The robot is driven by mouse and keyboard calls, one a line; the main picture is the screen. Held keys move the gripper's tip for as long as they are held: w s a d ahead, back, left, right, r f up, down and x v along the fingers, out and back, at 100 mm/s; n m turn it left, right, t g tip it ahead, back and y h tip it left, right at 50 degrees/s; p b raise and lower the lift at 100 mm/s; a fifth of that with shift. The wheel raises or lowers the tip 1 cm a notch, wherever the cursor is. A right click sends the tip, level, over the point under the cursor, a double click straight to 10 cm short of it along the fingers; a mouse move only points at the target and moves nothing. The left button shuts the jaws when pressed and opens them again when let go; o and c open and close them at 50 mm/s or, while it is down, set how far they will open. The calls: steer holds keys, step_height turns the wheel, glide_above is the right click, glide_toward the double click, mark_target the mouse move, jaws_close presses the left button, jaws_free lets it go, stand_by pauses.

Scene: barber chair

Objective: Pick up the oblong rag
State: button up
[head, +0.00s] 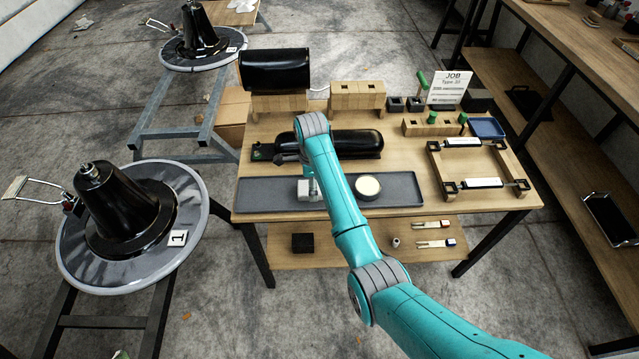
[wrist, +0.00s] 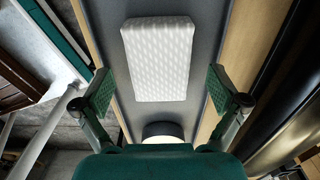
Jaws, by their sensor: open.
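The oblong rag (wrist: 160,60) is a white, quilted rectangular pad. It lies on a dark grey tray (wrist: 208,20) in the wrist view. In the head view the rag (head: 304,192) shows as a pale block on the left-middle part of the tray (head: 262,193), partly covered by my arm's end. My gripper (wrist: 161,91) is open and empty, its two green pads wide apart. The rag lies beyond and between the pads in the wrist view, with a gap on each side. I see no contact.
A round tin with a cream top (head: 367,186) stands right of the rag on the tray. A black cushioned roll (head: 358,143) lies behind the tray. A wooden frame (head: 478,165) is at the bench's right. A black cone on a round base (head: 120,210) stands left.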

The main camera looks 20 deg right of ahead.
steer(key=shift+a+f, duration=0.1)
steer(key=shift+f, duration=0.5)
steer(key=c, duration=1.2)
steer(key=shift+c, duration=0.2)
